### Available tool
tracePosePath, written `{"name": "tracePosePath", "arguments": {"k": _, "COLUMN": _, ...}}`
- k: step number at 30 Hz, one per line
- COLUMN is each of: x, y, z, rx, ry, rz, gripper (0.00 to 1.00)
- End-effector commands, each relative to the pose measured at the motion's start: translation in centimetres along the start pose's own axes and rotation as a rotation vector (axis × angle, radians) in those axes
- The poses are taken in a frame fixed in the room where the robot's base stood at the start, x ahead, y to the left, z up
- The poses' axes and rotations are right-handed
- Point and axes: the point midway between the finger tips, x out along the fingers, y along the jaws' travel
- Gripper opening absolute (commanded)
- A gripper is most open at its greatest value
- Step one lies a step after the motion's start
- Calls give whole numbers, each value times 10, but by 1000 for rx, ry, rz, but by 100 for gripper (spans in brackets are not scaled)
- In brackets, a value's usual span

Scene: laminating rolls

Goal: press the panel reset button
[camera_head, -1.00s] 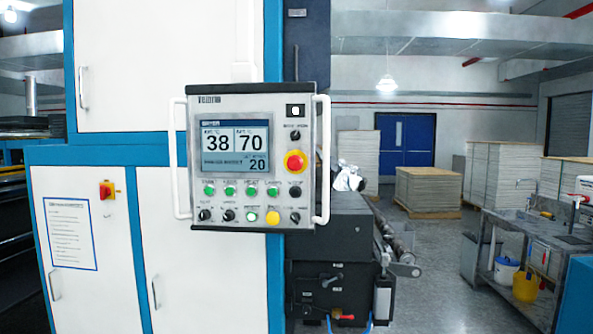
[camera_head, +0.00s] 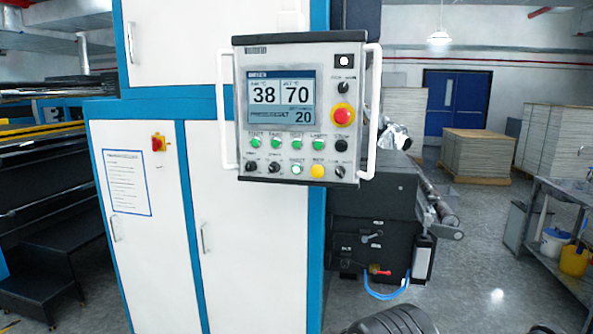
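The control panel (camera_head: 238,70) is a grey box with white side handles, mounted on the front of the white and blue machine. Its screen (camera_head: 281,101) reads 38, 70 and 20. Below the screen is a row of green buttons (camera_head: 276,144). In the bottom row are a pale lit green button (camera_head: 297,169), whose label looks like RESET but is too small to read surely, a yellow button (camera_head: 318,171) and black knobs. A red emergency stop (camera_head: 342,116) sits at the right. My gripper's fingers are not visible; nothing touches the panel.
A dark roller unit (camera_head: 375,215) with blue hoses stands right of the panel. Dark steps (camera_head: 40,270) are at lower left. A metal bench (camera_head: 565,190) and board stacks (camera_head: 476,155) stand to the right. Floor (camera_head: 480,270) is clear at lower right. A dark ribbed shape shows at the bottom edge.

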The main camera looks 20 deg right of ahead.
Motion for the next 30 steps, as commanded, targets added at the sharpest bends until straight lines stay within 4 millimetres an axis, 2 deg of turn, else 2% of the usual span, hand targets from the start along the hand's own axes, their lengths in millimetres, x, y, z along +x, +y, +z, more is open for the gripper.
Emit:
{"name": "tracePosePath", "arguments": {"k": 1, "x": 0, "y": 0, "z": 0, "rx": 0, "ry": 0, "rz": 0, "gripper": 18}}
{"name": "tracePosePath", "arguments": {"k": 3, "x": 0, "y": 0, "z": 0, "rx": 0, "ry": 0, "rz": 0, "gripper": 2}}
{"name": "tracePosePath", "arguments": {"k": 4, "x": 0, "y": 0, "z": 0, "rx": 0, "ry": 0, "rz": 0, "gripper": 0}}
{"name": "tracePosePath", "arguments": {"k": 30, "x": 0, "y": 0, "z": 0, "rx": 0, "ry": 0, "rz": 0, "gripper": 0}}
